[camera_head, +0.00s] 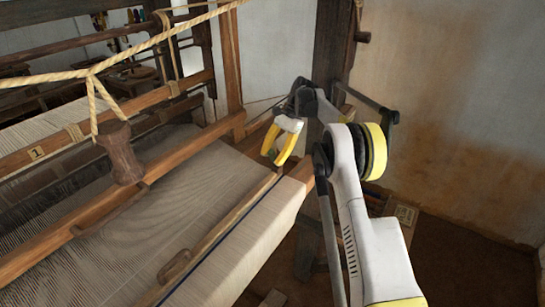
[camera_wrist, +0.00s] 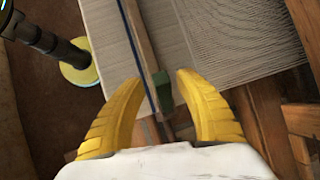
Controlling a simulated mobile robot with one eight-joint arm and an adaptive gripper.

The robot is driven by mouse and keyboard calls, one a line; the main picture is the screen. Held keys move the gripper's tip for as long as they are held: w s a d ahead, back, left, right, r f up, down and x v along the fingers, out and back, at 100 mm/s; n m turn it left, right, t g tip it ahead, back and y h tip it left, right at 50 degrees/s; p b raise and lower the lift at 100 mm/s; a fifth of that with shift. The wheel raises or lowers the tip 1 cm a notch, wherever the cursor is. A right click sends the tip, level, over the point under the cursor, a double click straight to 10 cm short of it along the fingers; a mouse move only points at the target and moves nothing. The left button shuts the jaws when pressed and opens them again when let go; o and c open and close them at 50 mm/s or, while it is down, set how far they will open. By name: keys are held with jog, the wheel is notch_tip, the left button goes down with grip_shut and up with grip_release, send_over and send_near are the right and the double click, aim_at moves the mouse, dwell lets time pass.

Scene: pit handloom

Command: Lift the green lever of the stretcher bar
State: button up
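The stretcher bar (camera_head: 222,231) is a thin wooden bar lying across the pale cloth (camera_head: 165,225) of the loom. In the wrist view the bar (camera_wrist: 143,45) runs down from the top towards my gripper. The green lever (camera_wrist: 162,88) is a small dark green block at the bar's near end, seen between my fingertips. I cannot make it out in the head view. My gripper (camera_head: 272,159) has yellow fingers, points down over the bar's far end and is open. In the wrist view its fingertips (camera_wrist: 159,77) stand on either side of the lever, with visible gaps.
A wooden beam (camera_head: 120,205) and an upright post (camera_head: 231,70) of the loom stand left of my gripper. A rope (camera_head: 120,53) with a wooden spool (camera_head: 120,155) hangs at the upper left. A thick post (camera_head: 331,45) stands behind my arm. The floor at right (camera_head: 475,265) is clear.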

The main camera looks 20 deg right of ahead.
jog(key=shift+r, duration=0.1)
jog(key=v, duration=0.7)
jog(key=shift+d, duration=0.15)
jog(key=shift+r, duration=0.15)
